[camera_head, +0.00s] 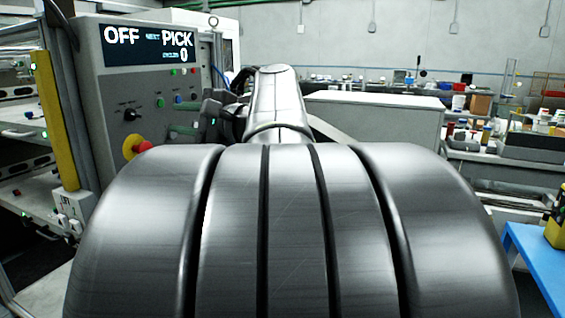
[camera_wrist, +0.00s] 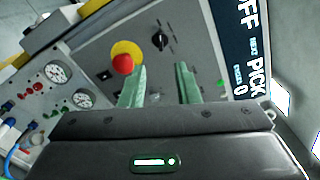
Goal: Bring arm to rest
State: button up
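My gripper (camera_wrist: 161,68) shows in the wrist view with two pale green fingers apart and nothing between them. Behind the fingers is a grey control panel (camera_wrist: 108,52) with a red emergency button on a yellow ring (camera_wrist: 122,64). In the head view my gripper (camera_head: 180,117) is in front of the same panel (camera_head: 120,85), right of its red and yellow button (camera_head: 134,146). I cannot tell whether the fingers touch the panel. My own large grey arm links fill the lower middle of the head view and hide much there.
The panel's display (camera_head: 150,46) reads OFF, NEXT PICK and 0. A yellow post (camera_head: 55,120) and racks stand at the left. A grey cabinet (camera_head: 375,117) stands behind my arm. A cluttered bench is at the right, with a blue table (camera_head: 540,265) at the lower right.

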jog(key=p+x, duration=0.1)
jog(key=x, duration=1.1)
jog(key=shift+w+a, duration=0.1)
jog(key=shift+a, duration=0.2)
jog(key=shift+w+r+m+p, duration=0.15)
jog(key=shift+r+m+p, duration=0.2)
jog(key=shift+p, duration=0.3)
jog(key=shift+d+r+m+p, duration=0.1)
jog(key=shift+d+m+p, duration=0.1)
jog(key=shift+m+p, duration=0.65)
jog(key=m+p, duration=0.5)
jog(key=p, duration=0.1)
jog(key=shift+r+m+p, duration=0.1)
jog(key=shift+m+p, duration=0.2)
jog(key=shift+p, duration=0.1)
jog(key=b, duration=0.2)
send_near(132, 114)
jog(key=shift+d+r, duration=0.15)
jog(key=shift+d, duration=0.55)
jog(key=shift+w, duration=0.1)
